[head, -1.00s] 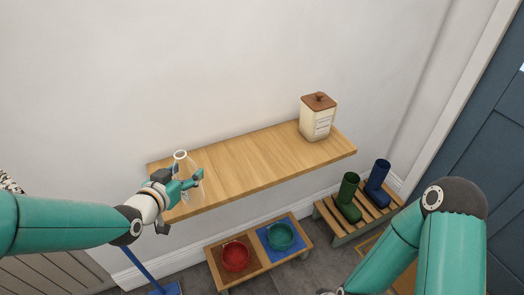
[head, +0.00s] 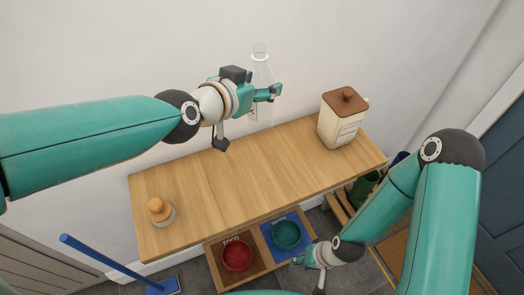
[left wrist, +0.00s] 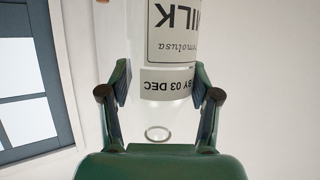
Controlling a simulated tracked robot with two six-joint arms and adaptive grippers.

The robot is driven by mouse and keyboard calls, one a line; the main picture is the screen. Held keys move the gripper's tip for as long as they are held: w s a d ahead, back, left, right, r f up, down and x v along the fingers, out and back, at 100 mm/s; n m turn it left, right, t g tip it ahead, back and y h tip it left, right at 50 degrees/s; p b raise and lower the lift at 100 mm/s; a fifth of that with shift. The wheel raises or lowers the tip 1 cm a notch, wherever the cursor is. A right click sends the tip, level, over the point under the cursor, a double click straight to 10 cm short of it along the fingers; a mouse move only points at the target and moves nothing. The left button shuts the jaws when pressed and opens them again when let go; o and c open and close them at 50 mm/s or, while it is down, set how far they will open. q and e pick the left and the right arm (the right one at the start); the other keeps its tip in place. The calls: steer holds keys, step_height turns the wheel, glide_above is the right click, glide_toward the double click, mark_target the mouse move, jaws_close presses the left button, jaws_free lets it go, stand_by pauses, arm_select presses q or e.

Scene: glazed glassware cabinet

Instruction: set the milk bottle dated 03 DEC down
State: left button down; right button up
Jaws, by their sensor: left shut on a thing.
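The milk bottle dated 03 DEC is a clear glass bottle (head: 261,70) in the head view, with its mouth up, in front of the pale wall. My left gripper (head: 272,91) is shut on it and holds it above the back of the wooden shelf (head: 225,185). In the left wrist view the bottle (left wrist: 172,108) stands between both fingers, and its label reads "MILK" and "BY 03 DEC" upside down. My right gripper (head: 306,264) is low in front of the shelf, away from the bottle; its opening is unclear.
A jar with an orange lid (head: 160,211) stands at the shelf's left end. A cream canister with a brown lid (head: 342,117) stands at the right end. The shelf between them is clear. Red (head: 237,256) and teal (head: 286,235) bowls sit below.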

mark_target(260, 107)
arm_select(q)
step_height(260, 107, down, 6)
steer(key=b, duration=0.3)
steer(key=shift+d, duration=0.15)
step_height(260, 107, down, 13)
steer(key=shift+f, duration=0.15)
steer(key=shift+c, duration=1.2)
jaws_free()
